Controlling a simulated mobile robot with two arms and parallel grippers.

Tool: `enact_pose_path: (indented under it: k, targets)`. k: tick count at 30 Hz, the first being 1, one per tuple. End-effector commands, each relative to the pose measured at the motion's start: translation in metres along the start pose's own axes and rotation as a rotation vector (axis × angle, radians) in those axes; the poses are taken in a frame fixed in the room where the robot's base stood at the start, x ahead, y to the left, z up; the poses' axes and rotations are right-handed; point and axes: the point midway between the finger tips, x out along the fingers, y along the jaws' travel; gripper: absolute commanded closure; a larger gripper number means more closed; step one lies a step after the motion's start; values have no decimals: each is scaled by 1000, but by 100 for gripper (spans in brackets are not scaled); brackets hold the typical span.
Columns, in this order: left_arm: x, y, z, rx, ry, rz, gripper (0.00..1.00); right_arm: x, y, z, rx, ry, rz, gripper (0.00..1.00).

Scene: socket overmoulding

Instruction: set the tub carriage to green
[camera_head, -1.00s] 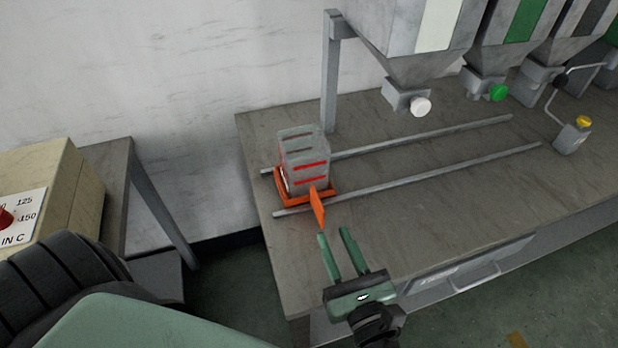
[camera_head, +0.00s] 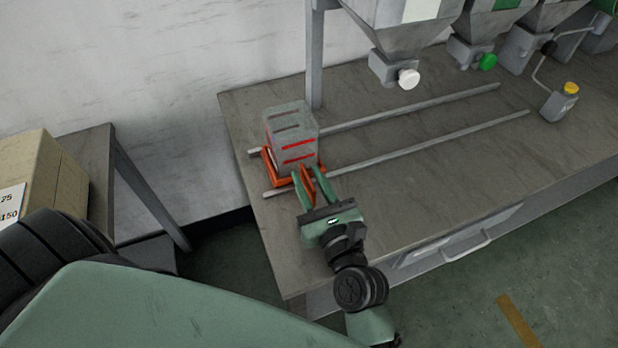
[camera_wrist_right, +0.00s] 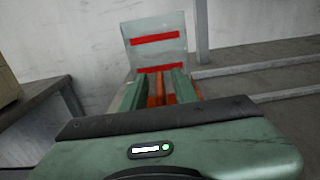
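The tub carriage (camera_head: 283,182) is an orange plate at the left end of two rails, with a grey translucent tub (camera_head: 291,138) marked by red lines upright on it. Its upright orange handle (camera_head: 307,186) points toward the bench's front. My right gripper (camera_head: 312,188) is at the carriage's front, its green fingers apart on either side of the handle. In the right wrist view the orange handle (camera_wrist_right: 157,92) shows between the fingers, with the tub (camera_wrist_right: 156,45) beyond. The hopper with the green knob (camera_head: 487,62) stands farther right along the rails. My left gripper is out of view.
A hopper with a white knob (camera_head: 408,79) hangs between the carriage and the green one. The rails (camera_head: 430,145) are clear to the right. A beige box (camera_head: 40,180) stands at the left.

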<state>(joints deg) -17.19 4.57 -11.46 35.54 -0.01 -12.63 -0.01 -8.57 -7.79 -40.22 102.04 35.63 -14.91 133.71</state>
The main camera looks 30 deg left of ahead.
Motion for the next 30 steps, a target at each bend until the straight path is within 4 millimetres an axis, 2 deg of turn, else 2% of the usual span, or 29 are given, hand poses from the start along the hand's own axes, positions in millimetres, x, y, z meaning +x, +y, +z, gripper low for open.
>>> enact_pose_path:
  k: [2,6,30]
  targets:
    - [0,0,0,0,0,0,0,0,0,0,0,0,0,71]
    - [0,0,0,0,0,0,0,0,0,0,0,0,0,100]
    - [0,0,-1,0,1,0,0,-1,0,-1,0,1,-1,100]
